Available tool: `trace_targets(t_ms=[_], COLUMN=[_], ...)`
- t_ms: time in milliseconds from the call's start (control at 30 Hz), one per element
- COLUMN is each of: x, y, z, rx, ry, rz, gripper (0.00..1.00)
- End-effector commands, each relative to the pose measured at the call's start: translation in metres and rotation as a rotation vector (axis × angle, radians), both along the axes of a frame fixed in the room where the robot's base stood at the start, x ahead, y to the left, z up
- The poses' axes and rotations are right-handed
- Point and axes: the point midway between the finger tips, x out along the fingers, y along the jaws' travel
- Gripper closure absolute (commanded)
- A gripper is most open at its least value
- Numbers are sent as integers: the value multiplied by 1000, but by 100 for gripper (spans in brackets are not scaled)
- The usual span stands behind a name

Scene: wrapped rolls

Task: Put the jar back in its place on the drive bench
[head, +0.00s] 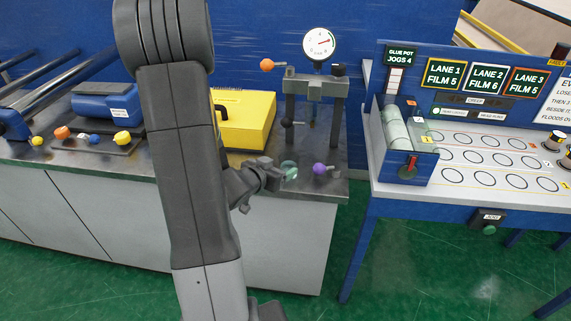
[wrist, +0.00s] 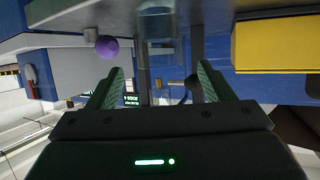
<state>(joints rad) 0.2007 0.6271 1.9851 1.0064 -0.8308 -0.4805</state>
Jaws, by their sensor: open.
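My gripper (head: 284,172) is over the front of the metal-topped bench (head: 335,187), near its right end. In the wrist view my gripper (wrist: 161,72) has its two green-padded fingers spread apart, with no clearly held object between them. A small pale green round shape (head: 289,170) shows at the fingertips in the head view; I cannot tell whether it is a jar or the finger pads.
A purple knob (head: 320,169) is just right of my gripper. A gauge stand (head: 315,88) and yellow box (head: 246,120) stand behind. A blue motor (head: 105,104) is left. A table with ringed spots (head: 490,160) stands right, across a gap.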

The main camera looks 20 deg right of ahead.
Motion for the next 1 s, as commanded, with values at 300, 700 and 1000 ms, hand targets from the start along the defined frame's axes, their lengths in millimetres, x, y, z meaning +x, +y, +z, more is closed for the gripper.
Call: trace_targets(t_ms=[300,700,1000], x=[-15,-15,6], y=[21,20,-10], z=[11,10,-5], rx=[0,0,0], ry=[0,0,1], rz=[0,-1,-4], gripper=[25,25,25])
